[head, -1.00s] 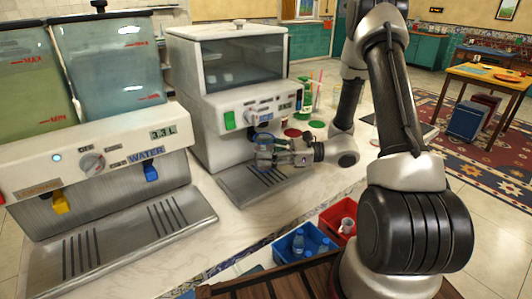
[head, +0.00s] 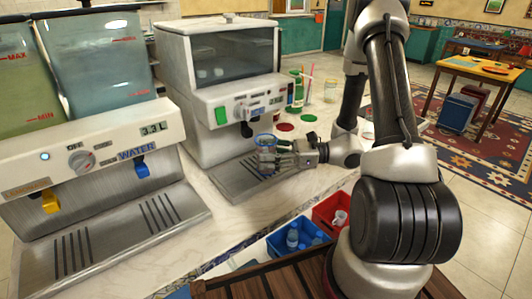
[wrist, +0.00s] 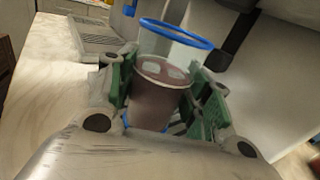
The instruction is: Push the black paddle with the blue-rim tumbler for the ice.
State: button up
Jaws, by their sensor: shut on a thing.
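My gripper (head: 283,153) is shut on the blue-rim tumbler (head: 266,160), a clear glass held upright above the drip tray (head: 234,188) of the right-hand machine. In the wrist view the tumbler (wrist: 160,95) sits between the green finger pads, with a dark brown drink and pale square pieces like ice at its surface. The black paddle (head: 246,129) hangs from the machine's front, up and left of the tumbler's rim in the head view. A dark part, probably the paddle (wrist: 236,38), shows right of the rim in the wrist view. The two look apart.
The ice machine (head: 228,75) has a green switch (head: 221,115). A water dispenser (head: 95,160) stands to its left. Bottles and small coloured dishes (head: 284,127) are on the counter to its right. A blue bin (head: 297,245) and a red bin (head: 331,210) stand in front.

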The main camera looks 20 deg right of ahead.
dwell(0.7)
jog(key=shift+s+d, duration=0.5)
jog(key=shift+s, duration=1.1)
jog(key=shift+s+d, duration=0.55)
jog(key=shift+s, duration=1)
jog(key=shift+s+d, duration=0.5)
jog(key=shift+s, duration=1.1)
